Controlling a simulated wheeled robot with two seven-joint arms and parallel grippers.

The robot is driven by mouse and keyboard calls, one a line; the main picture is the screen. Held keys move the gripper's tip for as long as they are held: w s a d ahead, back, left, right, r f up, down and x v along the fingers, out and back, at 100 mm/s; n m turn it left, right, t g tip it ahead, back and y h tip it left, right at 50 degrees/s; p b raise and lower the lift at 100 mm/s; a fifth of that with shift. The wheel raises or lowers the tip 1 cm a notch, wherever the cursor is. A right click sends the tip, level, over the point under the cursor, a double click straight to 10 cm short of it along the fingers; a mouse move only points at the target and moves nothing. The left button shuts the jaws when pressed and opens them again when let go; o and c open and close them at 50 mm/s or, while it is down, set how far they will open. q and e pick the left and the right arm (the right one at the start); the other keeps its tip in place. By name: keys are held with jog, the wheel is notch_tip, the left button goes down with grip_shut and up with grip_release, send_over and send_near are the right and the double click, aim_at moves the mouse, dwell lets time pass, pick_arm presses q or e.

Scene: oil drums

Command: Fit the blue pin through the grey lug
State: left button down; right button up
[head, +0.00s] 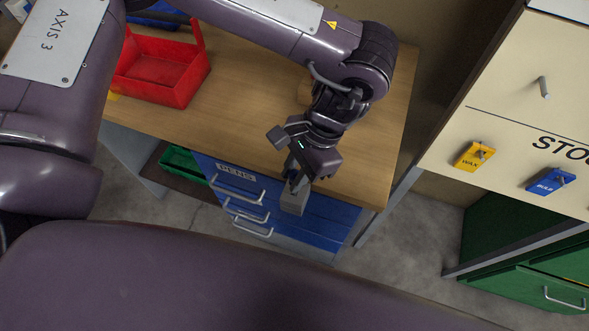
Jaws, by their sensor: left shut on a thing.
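My left gripper (292,184) is over the front edge of the wooden bench, pointing down in front of the blue drawers. A light grey block (293,201) shows just below the fingertips, against the drawer front. It may be the grey lug, but I cannot tell whether the pin touches it or is in it. My right gripper is not in view.
A red bin (160,68) stands on the bench (240,100) at the left. Blue drawers (315,215) with metal handles sit below. Bare floor lies between.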

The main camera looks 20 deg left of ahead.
pick_arm(q)
jog(key=shift+f+b, duration=0.85)
jog(key=shift+f, duration=0.75)
jog(key=shift+f, duration=0.1)
jog(key=c, duration=1.2)
grip_release()
jog(key=shift+o, duration=0.2)
jog(key=v, duration=0.7)
jog(key=shift+d+r, duration=0.15)
jog(key=shift+r, duration=0.2)
jog(key=shift+w, duration=0.1)
